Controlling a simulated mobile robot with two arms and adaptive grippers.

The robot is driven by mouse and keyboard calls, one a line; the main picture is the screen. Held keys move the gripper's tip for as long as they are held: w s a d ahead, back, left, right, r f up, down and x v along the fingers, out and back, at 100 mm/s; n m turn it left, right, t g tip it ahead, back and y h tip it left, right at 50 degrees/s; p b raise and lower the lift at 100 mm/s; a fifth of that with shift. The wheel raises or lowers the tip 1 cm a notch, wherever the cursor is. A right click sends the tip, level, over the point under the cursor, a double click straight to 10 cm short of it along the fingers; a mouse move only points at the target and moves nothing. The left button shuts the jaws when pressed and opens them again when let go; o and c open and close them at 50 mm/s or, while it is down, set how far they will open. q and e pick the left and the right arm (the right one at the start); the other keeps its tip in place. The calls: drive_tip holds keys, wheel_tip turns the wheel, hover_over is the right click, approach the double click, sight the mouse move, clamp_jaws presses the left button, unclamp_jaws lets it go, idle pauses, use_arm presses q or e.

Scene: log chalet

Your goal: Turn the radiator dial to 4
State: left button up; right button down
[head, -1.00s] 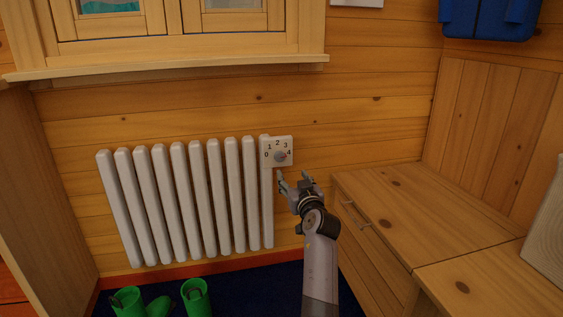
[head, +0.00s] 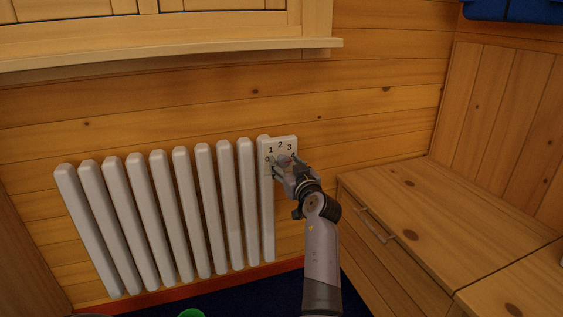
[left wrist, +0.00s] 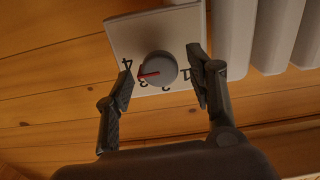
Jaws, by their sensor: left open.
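The radiator dial (left wrist: 160,69) is a round grey knob on a white square plate (head: 294,144) with printed numbers, at the radiator's upper right end. In the left wrist view its red pointer line lies between the 3 and the 4. My left gripper (head: 287,166) is at the plate and hides the knob's lower part and some numbers in the head view. In the left wrist view the gripper (left wrist: 160,72) is open, one finger on each side of the knob, with gaps showing. My right gripper is not in view.
The white ribbed radiator (head: 180,210) stands along the log wall left of my arm. A wooden bench with a drawer handle (head: 378,226) is close on the right. A window sill (head: 170,54) juts out above. A green object (head: 192,313) shows at the bottom edge.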

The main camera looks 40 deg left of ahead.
use_arm(q)
drive_tip(key=shift+c, duration=0.5)
drive_tip(key=c, duration=1)
drive_tip(key=shift+c, duration=0.2)
